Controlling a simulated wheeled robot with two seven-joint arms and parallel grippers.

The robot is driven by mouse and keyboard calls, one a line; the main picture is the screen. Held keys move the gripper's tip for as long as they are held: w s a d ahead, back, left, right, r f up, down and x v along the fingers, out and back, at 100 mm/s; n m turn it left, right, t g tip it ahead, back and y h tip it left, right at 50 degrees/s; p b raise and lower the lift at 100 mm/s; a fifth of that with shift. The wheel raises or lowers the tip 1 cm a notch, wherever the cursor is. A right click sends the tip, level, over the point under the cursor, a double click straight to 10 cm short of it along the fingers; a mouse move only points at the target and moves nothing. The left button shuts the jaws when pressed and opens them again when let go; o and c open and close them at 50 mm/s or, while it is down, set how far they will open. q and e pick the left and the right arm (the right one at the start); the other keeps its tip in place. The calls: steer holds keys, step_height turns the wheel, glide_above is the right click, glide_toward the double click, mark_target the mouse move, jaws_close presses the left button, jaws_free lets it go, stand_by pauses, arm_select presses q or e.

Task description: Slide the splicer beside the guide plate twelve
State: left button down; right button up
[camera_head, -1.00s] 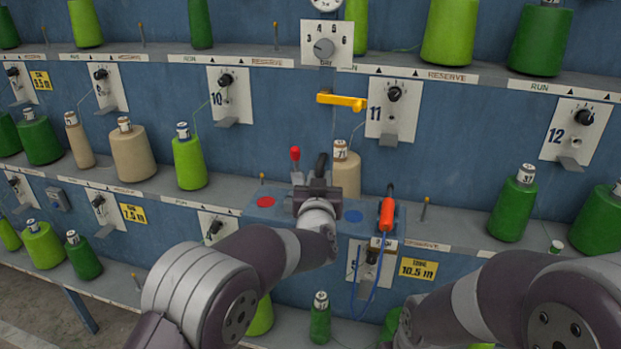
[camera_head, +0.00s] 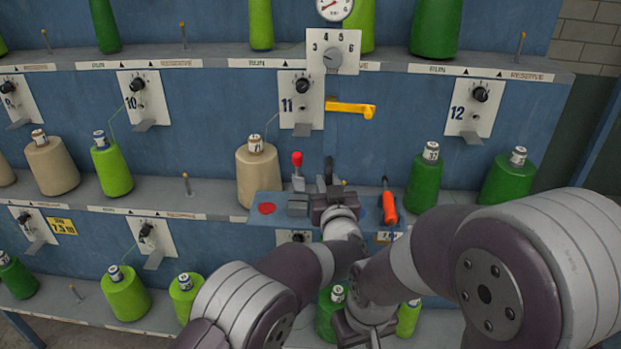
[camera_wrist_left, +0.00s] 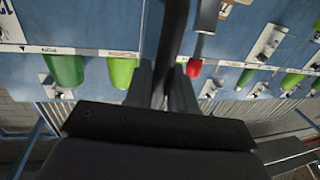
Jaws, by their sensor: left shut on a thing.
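The splicer is a carriage with a blue tray (camera_head: 267,197), a dial plate (camera_head: 333,52), a gauge (camera_head: 334,8) and a yellow arm (camera_head: 350,108). It stands between guide plate eleven (camera_head: 301,100) on its left and guide plate twelve (camera_head: 471,107) on its right, apart from twelve. My left gripper (camera_head: 331,192) is shut on its black handle, which also shows in the left wrist view (camera_wrist_left: 173,40) between the fingers (camera_wrist_left: 160,85). My right arm crosses the lower right. Its dark end shows low in the view, but its fingertips cannot be made out.
A red-knobbed lever (camera_head: 297,170) and an orange-handled tool (camera_head: 389,205) are on the tray. A tan spool (camera_head: 257,175) stands left of it. Green spools (camera_head: 425,177) (camera_head: 508,178) stand to its right on the shelf. A peg stands near the top right.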

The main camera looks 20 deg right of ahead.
arm_select(q)
steer(key=shift+s+d, duration=0.2)
steer(key=shift+d, duration=0.3)
steer(key=c, duration=1.2)
jaws_free()
steer(key=shift+o, duration=0.5)
steer(key=shift+d, duration=0.1)
